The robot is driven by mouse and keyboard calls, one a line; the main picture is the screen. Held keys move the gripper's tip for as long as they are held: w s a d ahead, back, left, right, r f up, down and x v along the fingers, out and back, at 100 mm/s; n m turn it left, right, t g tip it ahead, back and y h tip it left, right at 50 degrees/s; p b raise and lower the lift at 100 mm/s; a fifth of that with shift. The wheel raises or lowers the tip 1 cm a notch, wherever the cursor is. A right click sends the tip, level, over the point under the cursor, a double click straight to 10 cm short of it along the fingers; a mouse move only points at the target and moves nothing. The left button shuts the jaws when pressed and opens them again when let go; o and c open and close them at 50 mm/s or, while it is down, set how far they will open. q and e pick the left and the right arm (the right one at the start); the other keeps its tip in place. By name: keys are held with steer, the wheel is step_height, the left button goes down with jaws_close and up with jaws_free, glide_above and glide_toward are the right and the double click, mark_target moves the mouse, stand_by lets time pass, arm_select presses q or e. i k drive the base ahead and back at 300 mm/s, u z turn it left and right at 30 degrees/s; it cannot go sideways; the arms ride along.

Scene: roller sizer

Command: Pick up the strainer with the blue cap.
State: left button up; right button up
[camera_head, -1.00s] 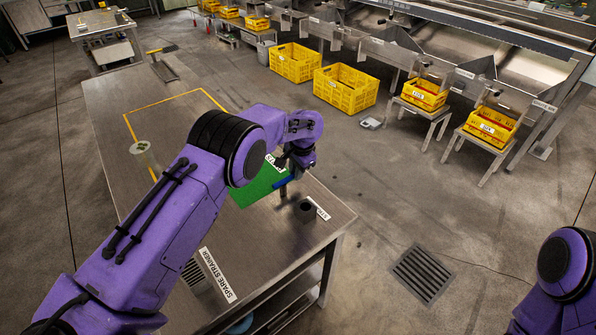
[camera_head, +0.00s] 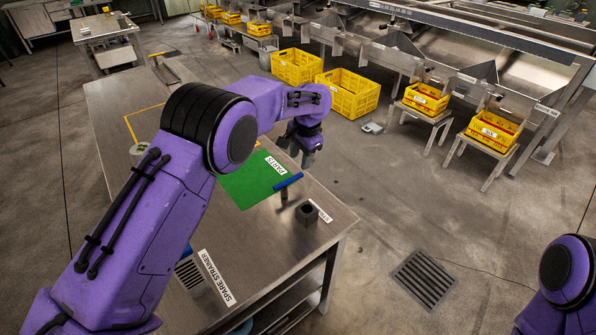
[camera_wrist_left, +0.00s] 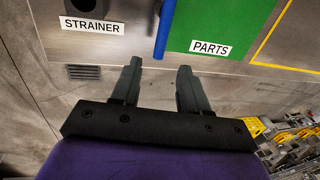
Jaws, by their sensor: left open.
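A blue bar on a short grey stem (camera_head: 288,181) stands on the steel table at the front edge of the green parts mat. In the left wrist view the blue bar (camera_wrist_left: 165,28) runs upright at the top, beyond my fingertips. Another bit of blue (camera_head: 187,251) shows by the spare strainer label, mostly hidden behind my left arm; I cannot tell which of the two is the strainer's cap. My left gripper (camera_head: 299,153) is open and empty, above and beyond the blue bar, apart from it. My right gripper is out of view.
The dark square strainer holder (camera_head: 307,213) stands beside the blue bar near the table's corner. The green mat (camera_head: 240,187) and the spare strainer label (camera_head: 216,277) lie on the table (camera_head: 265,240). Yellow crates (camera_head: 347,92) stand on the floor beyond.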

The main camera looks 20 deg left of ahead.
mark_target(188, 271)
steer(key=k, duration=1.5)
